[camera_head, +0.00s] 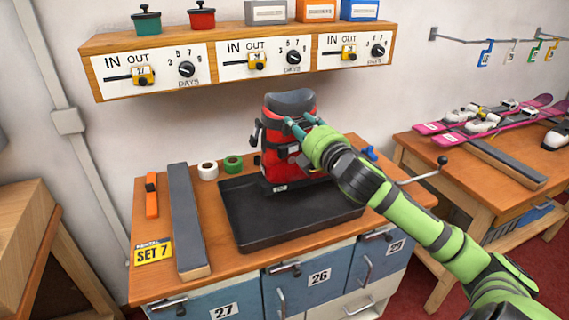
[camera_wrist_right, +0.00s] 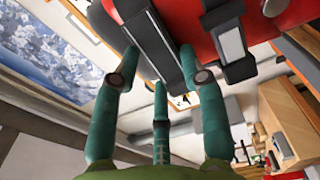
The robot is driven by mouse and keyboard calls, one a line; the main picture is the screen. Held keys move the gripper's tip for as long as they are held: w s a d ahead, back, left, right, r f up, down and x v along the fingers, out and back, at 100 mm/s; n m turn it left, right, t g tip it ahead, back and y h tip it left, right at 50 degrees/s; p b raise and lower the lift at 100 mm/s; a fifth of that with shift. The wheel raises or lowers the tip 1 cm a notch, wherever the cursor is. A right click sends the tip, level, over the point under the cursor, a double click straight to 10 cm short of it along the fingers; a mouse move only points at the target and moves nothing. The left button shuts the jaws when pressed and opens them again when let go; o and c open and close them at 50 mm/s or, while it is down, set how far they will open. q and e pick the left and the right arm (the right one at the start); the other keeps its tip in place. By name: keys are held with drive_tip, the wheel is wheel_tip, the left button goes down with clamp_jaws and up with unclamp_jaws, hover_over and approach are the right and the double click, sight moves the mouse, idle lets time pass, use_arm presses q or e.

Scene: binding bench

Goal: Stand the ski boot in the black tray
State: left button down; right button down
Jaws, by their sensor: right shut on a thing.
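The red and black ski boot (camera_head: 283,152) stands upright at the back of the black tray (camera_head: 262,229) in the head view. Its dark sole is at the tray's rear part; I cannot tell whether it touches the tray floor. My right gripper (camera_head: 297,123) comes in from the right and is shut on the upper part of the boot. In the right wrist view, the fingers of my right gripper (camera_wrist_right: 158,75) are against the boot's red shell and dark strap (camera_wrist_right: 150,45). My left gripper is not in view.
A shelf (camera_head: 240,45) overhangs the bench. The tray's front is empty.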

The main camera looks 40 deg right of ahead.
sight(277, 131)
drive_tip(key=a, duration=0.1)
drive_tip(key=a+f, duration=0.1)
drive_tip(key=a, duration=0.1)
drive_tip(key=a+f, duration=0.1)
drive_tip(key=shift+s+a+p, duration=0.2)
drive_tip(key=shift+s+p, duration=0.1)
drive_tip(key=shift+s+a+f, duration=0.1)
drive_tip(key=shift+a+f, duration=0.15)
drive_tip(key=shift+f, duration=0.95)
drive_tip(key=shift+a+f, duration=0.25)
drive_tip(key=shift+f, duration=0.95)
drive_tip(key=c, duration=0.8)
unclamp_jaws()
drive_tip(key=shift+f, duration=0.25)
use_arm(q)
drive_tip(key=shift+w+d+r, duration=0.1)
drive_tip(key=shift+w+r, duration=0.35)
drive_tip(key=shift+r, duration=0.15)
use_arm(e)
drive_tip(key=shift+o, duration=0.5)
drive_tip(key=shift+s, duration=0.1)
